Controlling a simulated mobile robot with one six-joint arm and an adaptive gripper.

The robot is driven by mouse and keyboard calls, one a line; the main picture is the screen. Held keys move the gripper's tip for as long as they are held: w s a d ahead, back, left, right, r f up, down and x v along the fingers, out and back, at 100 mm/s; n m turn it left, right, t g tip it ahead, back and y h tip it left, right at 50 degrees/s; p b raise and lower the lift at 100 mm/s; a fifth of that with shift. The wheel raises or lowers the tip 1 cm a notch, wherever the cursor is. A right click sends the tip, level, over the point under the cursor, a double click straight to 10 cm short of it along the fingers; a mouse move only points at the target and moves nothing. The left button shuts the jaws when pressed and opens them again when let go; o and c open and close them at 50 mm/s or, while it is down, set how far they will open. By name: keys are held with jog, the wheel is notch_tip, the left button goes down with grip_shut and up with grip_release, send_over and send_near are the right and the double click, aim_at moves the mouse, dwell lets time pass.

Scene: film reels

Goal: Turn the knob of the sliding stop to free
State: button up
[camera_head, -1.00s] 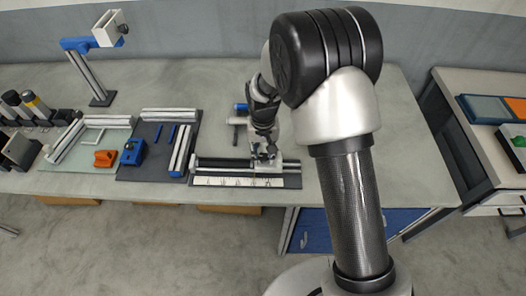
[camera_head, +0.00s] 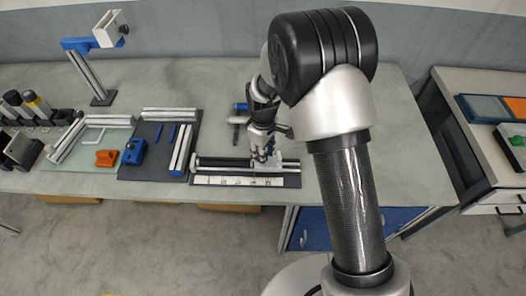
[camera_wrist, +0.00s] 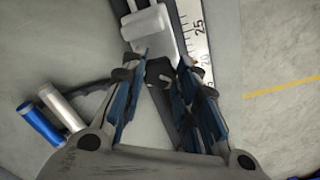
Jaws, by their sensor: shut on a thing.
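The sliding stop is a pale block (camera_wrist: 150,28) on the dark rail (camera_head: 218,162) beside a white ruler (camera_head: 225,181). The ruler (camera_wrist: 196,28) with its numbers also shows in the wrist view. The stop's dark knob (camera_wrist: 159,72) lies between my fingertips in the wrist view. My gripper (camera_wrist: 162,66) is shut on this knob, one blue-padded finger on each side. In the head view my gripper (camera_head: 262,154) is down at the right part of the rail and covers the knob. The knob's free or locked mark cannot be read.
A blue cylinder (camera_wrist: 40,124) and a silver one (camera_wrist: 62,106) lie left of my gripper in the wrist view. A blue clamp (camera_head: 134,151) and an orange piece (camera_head: 106,158) stand further left on the bench. The bench right of the rail is clear.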

jog(key=n, duration=0.4)
jog(key=shift+n, duration=2.2)
jog(key=o, duration=1.1)
notch_tip(320, 180, up, 12)
